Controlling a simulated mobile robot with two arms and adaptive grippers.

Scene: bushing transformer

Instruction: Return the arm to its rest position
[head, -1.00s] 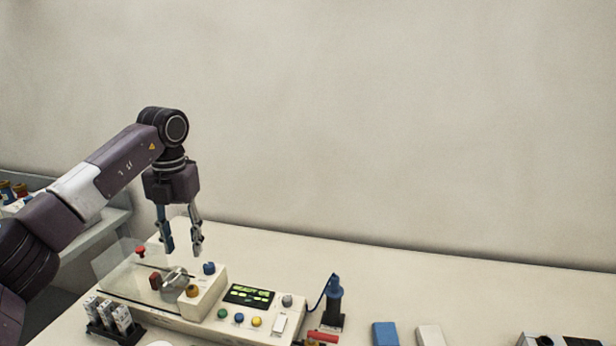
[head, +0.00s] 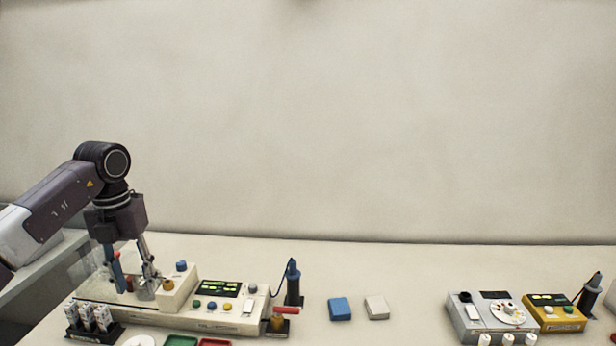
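My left arm comes in from the left, with its dark purple and white links and a round black wrist joint (head: 103,162). My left gripper (head: 134,280) hangs pointing down in front of or over the left part of a cream test device (head: 228,318). Its two fingers stand apart with nothing seen held between them. The fingers hide part of the device's clear cover and metal fitting, and I cannot tell whether they touch it. My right gripper does not show.
A rack of small modules (head: 93,318) stands front left of the device. A blue probe in a holder (head: 293,285), a blue block (head: 340,309) and a white block (head: 377,307) are to the right. Grey (head: 490,318) and yellow (head: 553,312) instruments stand far right. The back middle table is clear.

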